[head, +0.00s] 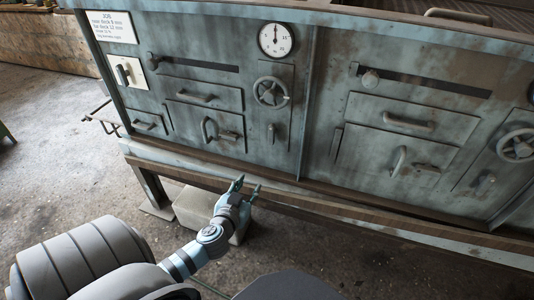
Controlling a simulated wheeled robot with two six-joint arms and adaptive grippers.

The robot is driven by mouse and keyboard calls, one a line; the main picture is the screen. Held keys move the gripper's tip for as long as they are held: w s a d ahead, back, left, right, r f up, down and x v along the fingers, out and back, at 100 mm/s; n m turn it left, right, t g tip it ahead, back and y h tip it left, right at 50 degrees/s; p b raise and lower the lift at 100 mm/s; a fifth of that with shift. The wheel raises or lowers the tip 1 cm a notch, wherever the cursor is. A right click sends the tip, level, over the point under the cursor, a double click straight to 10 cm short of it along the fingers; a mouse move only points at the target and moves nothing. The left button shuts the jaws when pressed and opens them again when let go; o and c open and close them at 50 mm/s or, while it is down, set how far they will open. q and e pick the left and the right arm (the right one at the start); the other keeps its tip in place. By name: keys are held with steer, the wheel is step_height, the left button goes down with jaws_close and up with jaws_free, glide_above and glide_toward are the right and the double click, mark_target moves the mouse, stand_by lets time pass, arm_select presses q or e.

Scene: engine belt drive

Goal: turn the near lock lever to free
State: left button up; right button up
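A grey-green metal cabinet front fills the upper part of the head view. I cannot tell for sure which part is the near lock lever. Small levers show at a left lower door (207,130), below the left handwheel (271,133) and at a right lower door (398,162). A light plate at the upper left also bears a handle (123,73). My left gripper (246,187) is open and empty, its two fingers apart, pointing up toward the cabinet's lower edge. It appears clear of all these levers. My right gripper is out of view.
A left handwheel (270,92), a right handwheel (517,146) and a round gauge (275,40) are on the cabinet. Drawer handles (407,122) stick out. A long rail (330,208) runs below the front. A grey block (195,207) stands on the floor underneath.

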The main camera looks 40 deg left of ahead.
mark_target(271, 136)
arm_select(q)
step_height(271, 136, up, 9)
steer(key=w+d+n+t+b, duration=0.1)
steer(key=w+t, duration=0.1)
steer(key=t, duration=0.1)
steer(key=x, duration=1.2)
steer(key=shift+w+r, duration=0.15)
steer(key=shift+w, duration=0.1)
steer(key=shift+w+a, duration=0.2)
steer(key=shift+w, duration=0.3)
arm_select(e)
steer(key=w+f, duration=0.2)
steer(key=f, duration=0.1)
arm_select(q)
steer(key=shift+c, duration=0.6)
jaws_close()
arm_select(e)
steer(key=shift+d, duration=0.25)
